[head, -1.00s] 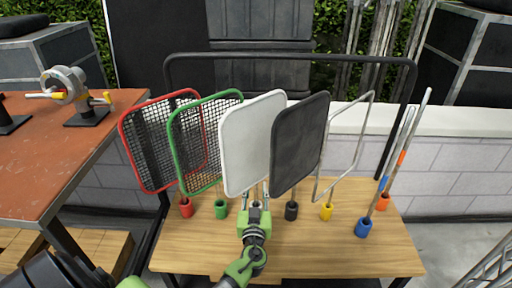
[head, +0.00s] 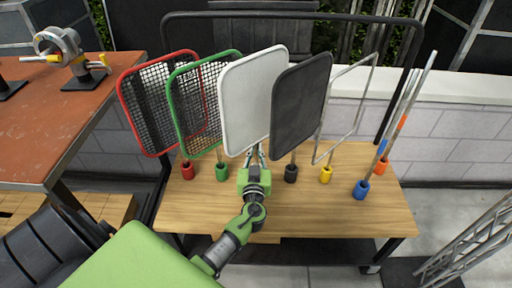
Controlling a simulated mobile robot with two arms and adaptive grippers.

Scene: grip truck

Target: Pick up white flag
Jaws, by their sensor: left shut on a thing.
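The white flag (head: 249,98) is a rounded panel with a pale frame, standing a little tilted among the other flags on the wooden table. My left gripper (head: 257,158) is just under its lower edge and is shut on its stem. My gripper and wrist hide the flag's base. The black flag (head: 301,106) stands close on its right, and the green-framed mesh flag (head: 204,102) close on its left. My right gripper is not in view.
A red-framed mesh flag (head: 150,108) stands at the far left. An open wire frame (head: 345,108) in a yellow holder (head: 326,174) and poles in blue (head: 361,190) and orange (head: 381,167) holders stand right. The wooden table's (head: 310,215) front is clear. An orange workbench (head: 50,125) is at left.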

